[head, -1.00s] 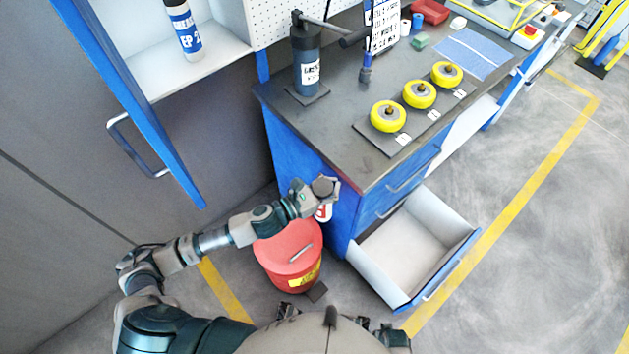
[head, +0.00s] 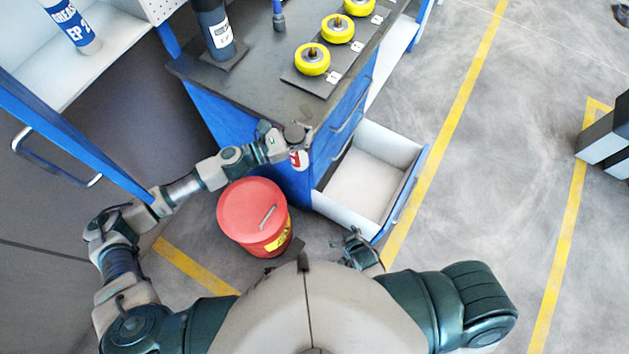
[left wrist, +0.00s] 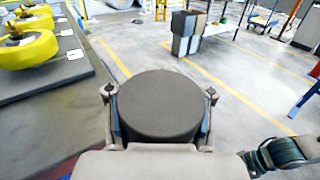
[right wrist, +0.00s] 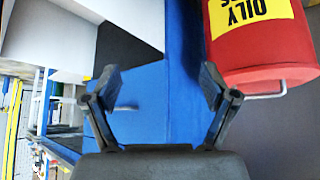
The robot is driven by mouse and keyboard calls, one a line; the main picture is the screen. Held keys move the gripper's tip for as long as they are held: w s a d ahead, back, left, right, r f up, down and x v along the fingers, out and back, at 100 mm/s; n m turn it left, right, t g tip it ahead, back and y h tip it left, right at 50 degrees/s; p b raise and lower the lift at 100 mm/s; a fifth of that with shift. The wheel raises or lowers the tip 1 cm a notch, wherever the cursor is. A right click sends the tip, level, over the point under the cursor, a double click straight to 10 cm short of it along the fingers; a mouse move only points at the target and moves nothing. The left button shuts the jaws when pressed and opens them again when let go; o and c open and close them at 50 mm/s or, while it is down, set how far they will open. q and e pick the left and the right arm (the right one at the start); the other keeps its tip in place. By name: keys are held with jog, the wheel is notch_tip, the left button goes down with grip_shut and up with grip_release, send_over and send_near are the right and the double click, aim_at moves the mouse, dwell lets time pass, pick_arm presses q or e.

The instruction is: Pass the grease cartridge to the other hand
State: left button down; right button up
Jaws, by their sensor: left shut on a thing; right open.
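My left gripper (head: 280,142) is shut on a cylinder, which I take as the grease cartridge (head: 298,160). It has a dark round end and a white and red side; its label is too small to read. In the left wrist view the dark round end of the cartridge (left wrist: 160,105) sits between both fingers. It is held beside the bench's front corner, above the red bin. My right gripper (head: 355,246) is open and empty, lower and to the right, near the open drawer. In the right wrist view the right gripper (right wrist: 160,82) has its fingers spread with nothing between.
A red bin (head: 240,210) with an oily-waste label stands below my left gripper. An open drawer (head: 365,180) juts from the blue bench (head: 250,95). Yellow wheels (head: 312,58) lie on the bench. A cylinder labelled GREASE EP 2 (head: 73,25) stands on a shelf.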

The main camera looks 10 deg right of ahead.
jog(key=w+a+r+t+y, duration=0.1)
jog(key=w+a+r+t, duration=0.2)
jog(key=r, duration=0.5)
jog(key=w+a+r+t+y, duration=0.1)
jog(key=w+a+r+t, duration=0.2)
jog(key=r, duration=0.5)
jog(key=n+t+y, duration=0.1)
jog(key=t+y, duration=0.1)
jog(key=t, duration=0.2)
send_near(298, 162)
jog(key=w, duration=0.1)
jog(key=x, duration=1)
jog(key=shift+a+f, duration=0.1)
jog(key=shift+f, duration=0.1)
pick_arm(q)
jog(key=shift+r, duration=0.1)
pick_arm(e)
jog(key=shift+x, duration=0.75)
jog(key=shift+a, duration=0.1)
jog(key=c, duration=1.6)
pick_arm(q)
jog(key=shift+c, duration=1.7)
grip_release()
jog(key=shift+s, duration=0.15)
pick_arm(e)
jog(key=shift+a+r, duration=0.1)
grip_shut()
